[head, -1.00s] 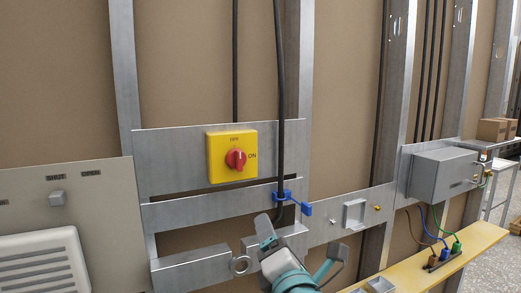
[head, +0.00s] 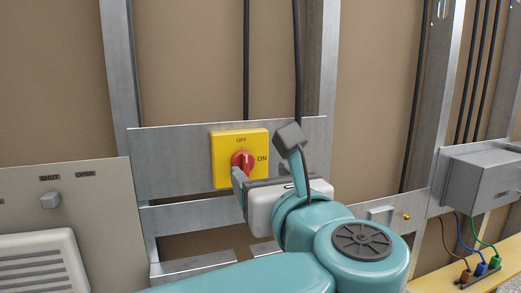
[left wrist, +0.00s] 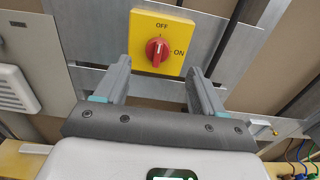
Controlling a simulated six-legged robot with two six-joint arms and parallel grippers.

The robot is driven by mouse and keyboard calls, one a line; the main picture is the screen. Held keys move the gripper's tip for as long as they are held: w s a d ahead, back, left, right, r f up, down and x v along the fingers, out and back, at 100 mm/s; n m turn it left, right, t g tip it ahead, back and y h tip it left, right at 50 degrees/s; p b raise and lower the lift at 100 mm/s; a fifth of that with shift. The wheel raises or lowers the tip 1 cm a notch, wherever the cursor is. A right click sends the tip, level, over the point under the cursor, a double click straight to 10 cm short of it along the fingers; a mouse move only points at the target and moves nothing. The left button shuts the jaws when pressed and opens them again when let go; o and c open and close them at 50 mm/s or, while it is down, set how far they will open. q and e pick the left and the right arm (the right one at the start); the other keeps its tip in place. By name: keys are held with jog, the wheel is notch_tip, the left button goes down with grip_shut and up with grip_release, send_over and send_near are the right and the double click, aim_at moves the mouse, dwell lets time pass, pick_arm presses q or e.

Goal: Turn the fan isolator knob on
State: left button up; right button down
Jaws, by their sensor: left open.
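The fan isolator is a yellow square box (head: 220,147) with a red round knob (head: 243,160) on a metal plate. It also shows in the left wrist view (left wrist: 172,27), where the knob's (left wrist: 157,52) white mark points up at OFF; ON is printed to its right. My left gripper (head: 274,171) is open, just below and right of the knob in the head view. In the left wrist view its two fingers (left wrist: 157,68) stand apart on either side below the knob, holding nothing. I cannot tell whether they touch the box. My right gripper is not in view.
A beige panel with a switch (head: 50,201) and a white vent grille (head: 42,265) is at the left. A grey box (head: 480,178) with coloured wires is at the right above a yellow shelf (head: 448,272). Black cables (head: 297,60) run down behind my gripper.

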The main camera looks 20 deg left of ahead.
aim_at(246, 158)
pick_arm(q)
jog(key=p+x, duration=0.2)
jog(key=x, duration=0.7)
jog(key=shift+s+a, duration=0.1)
jog(key=shift+s, duration=0.05)
jog(key=shift+s+r, duration=0.1)
jog(key=shift+s, duration=0.05)
jog(key=shift+w, duration=0.2)
jog(key=c, duration=1)
